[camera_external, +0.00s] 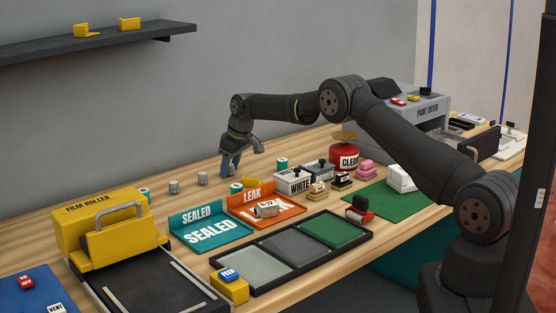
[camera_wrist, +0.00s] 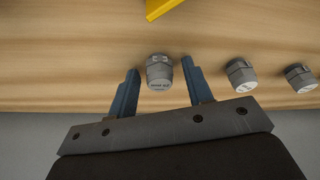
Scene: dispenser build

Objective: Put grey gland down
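My gripper (camera_external: 231,173) is low over the back of the wooden table, left of the white block. In the wrist view my gripper (camera_wrist: 160,68) is open. Its two blue fingers stand on either side of a grey gland (camera_wrist: 158,74) with dark print on its end. Gaps show between the gland and both fingers. I cannot tell whether this gland rests on the table. Two more grey glands, a near one (camera_wrist: 240,75) and a far one (camera_wrist: 299,78), sit to the right. In the external view they stand left of my gripper (camera_external: 203,178) (camera_external: 174,187).
A teal SEALED tray (camera_external: 211,232) and an orange LEAK tray (camera_external: 270,212) lie in front. A yellow piece (camera_external: 254,181) is near the gripper; a yellow edge shows in the wrist view (camera_wrist: 163,7). The yellow film roller (camera_external: 103,220) stands left. White (camera_external: 293,182) and red CLEAN (camera_external: 345,158) containers stand right.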

